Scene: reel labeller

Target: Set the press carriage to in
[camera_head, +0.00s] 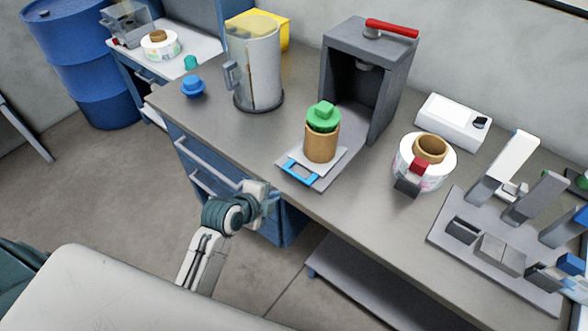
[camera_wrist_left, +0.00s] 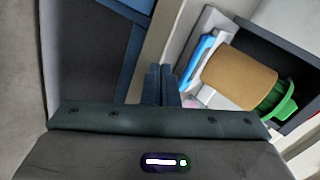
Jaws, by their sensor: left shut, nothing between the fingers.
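The press (camera_head: 362,85) is a dark grey open-fronted frame with a red lever (camera_head: 391,28) on top. Its carriage (camera_head: 325,160) is a pale plate with a blue handle (camera_head: 298,172) at its front, standing out in front of the frame. A brown cylinder (camera_head: 320,147) with a green cap (camera_head: 322,115) stands upright on the carriage. The left wrist view also shows the blue handle (camera_wrist_left: 200,62), brown cylinder (camera_wrist_left: 238,77) and green cap (camera_wrist_left: 277,102). My left gripper (camera_head: 268,190) is shut and empty by the bench's front edge, apart from the handle. My right gripper is not visible.
A clear cylindrical container (camera_head: 254,65) stands left of the press, beside a blue knob (camera_head: 192,86). A white reel (camera_head: 425,165) and a grey fixture (camera_head: 500,235) with upright blocks lie to the right. Drawer handles (camera_head: 205,158) protrude below the bench edge.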

